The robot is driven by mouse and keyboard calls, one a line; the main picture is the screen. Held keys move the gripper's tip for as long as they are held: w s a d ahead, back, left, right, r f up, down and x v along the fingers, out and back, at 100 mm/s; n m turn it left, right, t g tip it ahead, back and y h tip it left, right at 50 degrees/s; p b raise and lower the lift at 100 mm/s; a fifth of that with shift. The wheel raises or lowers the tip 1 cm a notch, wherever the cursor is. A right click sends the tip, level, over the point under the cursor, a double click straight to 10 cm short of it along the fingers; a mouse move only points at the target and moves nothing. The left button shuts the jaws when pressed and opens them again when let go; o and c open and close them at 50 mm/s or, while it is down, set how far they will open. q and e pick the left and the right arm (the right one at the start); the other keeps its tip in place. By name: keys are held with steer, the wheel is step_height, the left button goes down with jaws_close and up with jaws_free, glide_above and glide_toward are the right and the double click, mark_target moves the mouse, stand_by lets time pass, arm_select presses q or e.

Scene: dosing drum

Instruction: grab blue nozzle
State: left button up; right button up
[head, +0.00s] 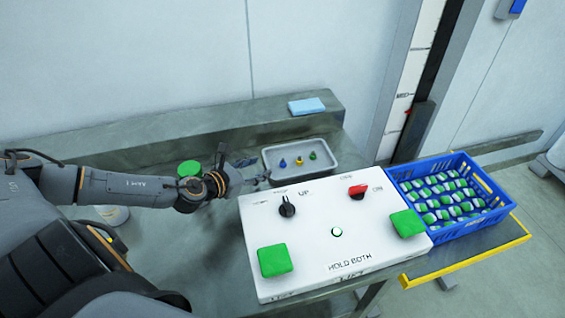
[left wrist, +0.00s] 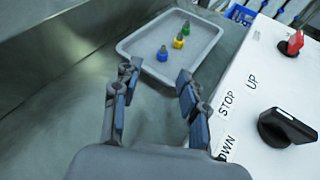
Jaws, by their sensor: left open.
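The blue nozzle (head: 283,163) stands in a grey tray (head: 268,172), leftmost of three nozzles. In the left wrist view the blue nozzle (left wrist: 162,54) is the nearest one, just beyond the fingertips. A yellow nozzle (head: 299,160) and a green nozzle (head: 312,155) stand beside it in the tray. My left gripper (head: 262,178) is at the tray's left front edge, apart from the nozzles. In the left wrist view its two fingers (left wrist: 158,74) are spread with nothing between them. My right gripper is not in view.
A white control box (head: 330,260) with knobs and green buttons stands right of the gripper, close to the tray. A blue crate (head: 462,233) of green and white items is at the right. A light blue folded cloth (head: 306,106) lies on the ledge behind the tray.

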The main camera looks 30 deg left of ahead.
mark_target(283, 161)
arm_select(q)
steer(key=x, duration=0.4)
steer(key=shift+w+d+p, duration=0.15)
steer(key=shift+w+p, duration=0.1)
steer(key=shift+p, duration=0.15)
steer(key=shift+w+d+f+p, duration=0.2)
steer(key=shift+w+p, duration=0.1)
steer(key=shift+w, duration=0.15)
steer(key=x, duration=0.1)
steer(key=p+x, duration=0.1)
steer(key=x, duration=0.1)
steer(key=shift+w+d+f, duration=0.15)
steer(key=shift+d, duration=0.1)
steer(key=shift+w+f, duration=0.25)
steer(key=shift+w, duration=0.15)
steer(key=shift+s, duration=0.1)
steer(key=c, duration=0.9)
